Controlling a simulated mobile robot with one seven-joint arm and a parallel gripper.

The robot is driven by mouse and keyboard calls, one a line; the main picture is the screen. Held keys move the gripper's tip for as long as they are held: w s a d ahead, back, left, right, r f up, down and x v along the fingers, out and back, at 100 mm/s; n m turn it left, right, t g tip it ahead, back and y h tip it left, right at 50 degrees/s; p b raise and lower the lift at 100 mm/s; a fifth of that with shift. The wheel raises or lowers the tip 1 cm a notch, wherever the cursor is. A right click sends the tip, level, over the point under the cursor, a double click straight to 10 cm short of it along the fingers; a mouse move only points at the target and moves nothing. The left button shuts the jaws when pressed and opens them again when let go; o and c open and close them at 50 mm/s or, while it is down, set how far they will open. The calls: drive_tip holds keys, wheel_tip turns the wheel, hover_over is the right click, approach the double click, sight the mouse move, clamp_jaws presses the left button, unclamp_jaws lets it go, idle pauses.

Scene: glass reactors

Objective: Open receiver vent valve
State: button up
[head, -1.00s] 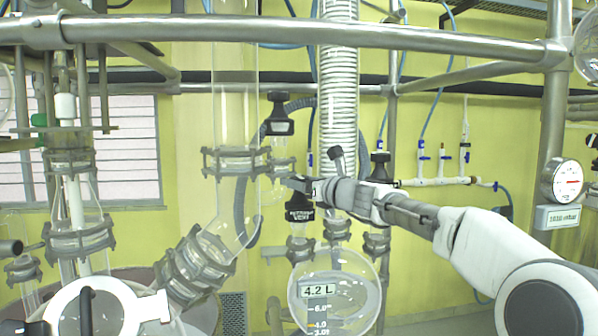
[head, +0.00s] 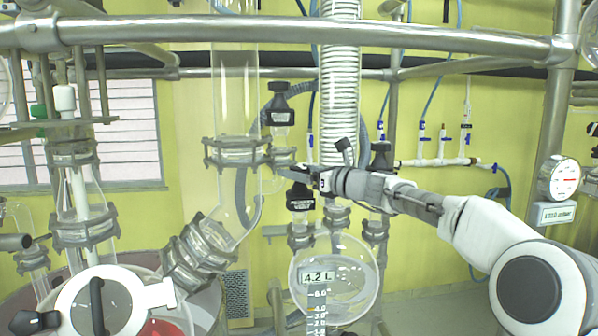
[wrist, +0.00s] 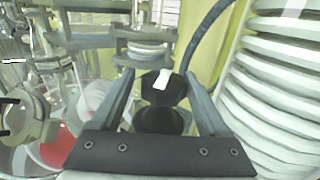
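The receiver vent valve has a black handle (head: 299,197) with a small white label, above the round glass receiver (head: 335,278) marked 4.2 L. My gripper (head: 292,174) is just above and behind this handle in the head view, coming in from the right. In the wrist view, a black knob (wrist: 155,88) with a white mark lies between the two fingers of my gripper (wrist: 160,82). The fingers are apart, one on each side of it. The left finger shows a gap to the knob; contact on the right is unclear.
A white ribbed column (head: 339,90) stands close to my gripper, also at the right of the wrist view (wrist: 275,90). Glass piping (head: 236,150) with a metal clamp is on the left. Another black valve handle (head: 279,117) is above. A metal rail (head: 400,38) crosses the top.

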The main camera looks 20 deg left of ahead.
drive_tip(key=shift+w+d, duration=0.1)
drive_tip(key=shift+f+m+t+b, duration=0.25)
drive_tip(key=shift+m+t+b, duration=0.25)
drive_tip(key=shift+b, duration=0.6)
drive_tip(key=m+t+h+b, duration=0.3)
drive_tip(key=t+b, duration=0.1)
drive_tip(key=b, duration=0.1)
drive_tip(key=m+t+h+b, duration=0.2)
drive_tip(key=m+t+h, duration=0.1)
drive_tip(key=h, duration=0.1)
drive_tip(key=shift+r+t+b, duration=0.15)
drive_tip(key=shift+t+b, duration=0.2)
drive_tip(key=shift+t, duration=0.05)
drive_tip(key=shift+r+m+t+h, duration=0.1)
drive_tip(key=shift+m+t+h, duration=0.4)
drive_tip(key=shift+m+h, duration=0.4)
